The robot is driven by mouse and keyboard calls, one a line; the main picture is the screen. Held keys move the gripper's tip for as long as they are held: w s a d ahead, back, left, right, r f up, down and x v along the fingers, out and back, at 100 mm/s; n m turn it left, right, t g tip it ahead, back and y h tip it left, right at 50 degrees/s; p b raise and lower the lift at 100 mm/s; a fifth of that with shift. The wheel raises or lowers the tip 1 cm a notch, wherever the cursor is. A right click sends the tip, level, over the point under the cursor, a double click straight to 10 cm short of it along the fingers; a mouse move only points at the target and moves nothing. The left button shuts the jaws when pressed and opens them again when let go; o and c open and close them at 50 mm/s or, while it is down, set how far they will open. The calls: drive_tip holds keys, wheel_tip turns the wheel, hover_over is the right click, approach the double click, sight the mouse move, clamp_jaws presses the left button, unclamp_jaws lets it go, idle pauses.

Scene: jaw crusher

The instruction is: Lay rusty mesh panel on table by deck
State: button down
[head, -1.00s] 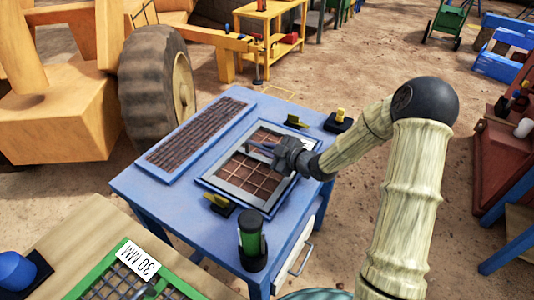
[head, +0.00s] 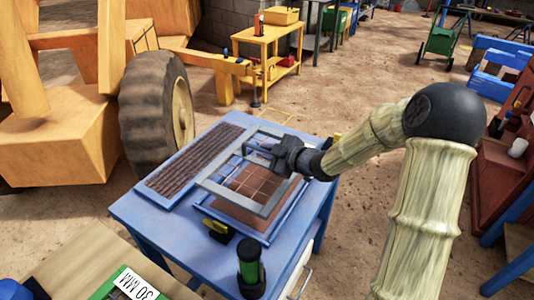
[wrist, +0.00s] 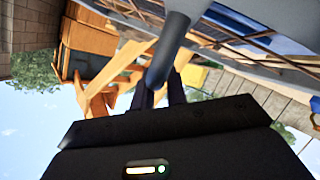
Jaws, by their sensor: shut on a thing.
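The rusty mesh panel (head: 231,199) has a grey frame with thin brown wires. My gripper (head: 256,151) is shut on the panel near its far side and holds it raised and slightly tilted above the blue-framed deck (head: 215,219). Brown surface shows through the panel's openings. In the wrist view the panel (wrist: 222,38) crosses the top right, and my gripper (wrist: 162,90) points away towards orange machinery; the exact grip contact is partly hidden. The blue table (head: 150,215) carries the deck.
A slatted brown screen (head: 195,160) lies left of the deck. A yellow-black clamp (head: 218,230) and a green cylinder (head: 249,262) stand at the front. A wooden bench (head: 75,262) with a green 30 MM panel (head: 110,290) is at lower left. A large tyre (head: 150,105) stands behind.

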drive_tip(key=shift+r, duration=0.2)
drive_tip(key=r+p, duration=0.1)
drive_tip(key=p, duration=0.2)
drive_tip(key=shift+r+t+p, duration=0.3)
drive_tip(key=shift+r+p, duration=0.1)
drive_tip(key=r+m+p, duration=0.1)
drive_tip(key=p, duration=0.2)
drive_tip(key=shift+w+d+r+h+p, duration=0.1)
drive_tip(key=shift+d+r+h+p, duration=0.1)
drive_tip(key=shift+h+p, duration=0.15)
drive_tip(key=r+m+t+h+p, duration=0.1)
drive_tip(key=p, duration=0.2)
drive_tip(key=shift+d, duration=0.4)
drive_tip(key=s+d+r+m+t+h+p, duration=0.2)
drive_tip(key=s+d+r+m+h+p, duration=0.3)
drive_tip(key=p, duration=1.8)
drive_tip(key=s+d+m+h, duration=0.1)
drive_tip(key=s+d+h, duration=0.1)
drive_tip(key=d, duration=0.3)
drive_tip(key=shift+d+m+t+h, duration=0.3)
drive_tip(key=shift+m+h, duration=0.1)
drive_tip(key=shift+h, duration=0.15)
drive_tip(key=shift+s+a+f, duration=0.1)
drive_tip(key=shift+a, duration=0.05)
